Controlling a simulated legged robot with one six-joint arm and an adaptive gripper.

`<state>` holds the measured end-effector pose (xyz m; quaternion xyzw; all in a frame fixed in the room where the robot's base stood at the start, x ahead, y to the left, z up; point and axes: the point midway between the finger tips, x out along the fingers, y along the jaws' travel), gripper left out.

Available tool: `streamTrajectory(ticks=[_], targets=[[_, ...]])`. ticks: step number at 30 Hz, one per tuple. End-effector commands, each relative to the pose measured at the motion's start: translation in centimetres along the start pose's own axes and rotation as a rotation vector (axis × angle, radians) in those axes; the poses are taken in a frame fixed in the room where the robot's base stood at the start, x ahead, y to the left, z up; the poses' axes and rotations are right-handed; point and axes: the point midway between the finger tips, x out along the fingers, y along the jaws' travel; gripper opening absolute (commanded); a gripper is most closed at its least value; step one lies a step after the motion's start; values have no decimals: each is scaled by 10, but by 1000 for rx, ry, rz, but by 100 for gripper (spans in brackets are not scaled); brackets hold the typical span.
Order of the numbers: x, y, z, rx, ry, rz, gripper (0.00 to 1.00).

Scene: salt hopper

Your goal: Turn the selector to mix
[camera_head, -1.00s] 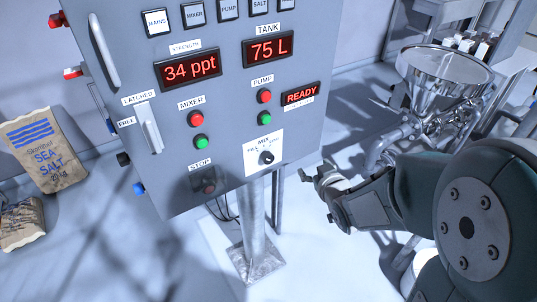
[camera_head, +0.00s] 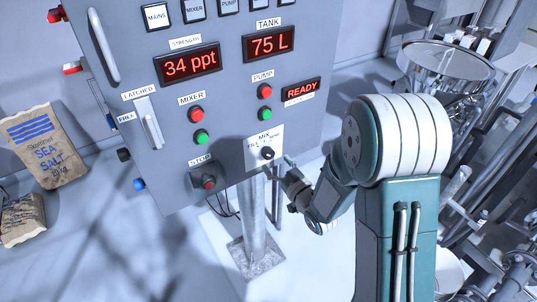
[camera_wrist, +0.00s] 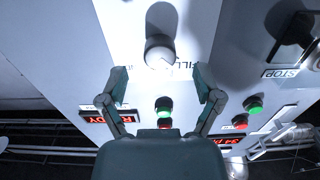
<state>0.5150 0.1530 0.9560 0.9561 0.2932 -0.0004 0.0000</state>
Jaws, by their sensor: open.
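The selector is a small round knob (camera_head: 267,153) on a white plate at the lower right of the grey panel. MIX is printed above it and FILL to its left; other lettering is too small to read. In the wrist view the pale knob (camera_wrist: 160,52) stands ahead of my gripper, and a faint mark on it seems to lean toward FILL. My gripper (camera_wrist: 161,78) is open, its two fingers spread either side of the knob's line, with no clear contact. In the head view my gripper (camera_head: 288,168) is just right of and below the knob, partly hidden by my arm.
A red-topped stop button (camera_head: 208,182) sits left of the selector. Red and green pump buttons (camera_head: 265,103) are above it. A READY display (camera_head: 300,89) is at the upper right. A steel funnel (camera_head: 445,65) stands right, and a sea salt sack (camera_head: 43,145) lies left.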

Motion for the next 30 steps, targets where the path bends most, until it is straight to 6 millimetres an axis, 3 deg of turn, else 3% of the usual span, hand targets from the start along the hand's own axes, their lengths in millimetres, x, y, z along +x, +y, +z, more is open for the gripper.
streamTrajectory(ticks=[7, 18, 19, 20, 24, 30], targets=[[37, 0, 0, -1, 0, -1, 83], [45, 0, 0, 0, 0, 1, 83], [45, 0, 0, 0, 0, 1, 79], [45, 0, 0, 0, 0, 1, 66], [45, 0, 0, 0, 0, 1, 3], [45, 0, 0, 0, 0, 1, 1]])
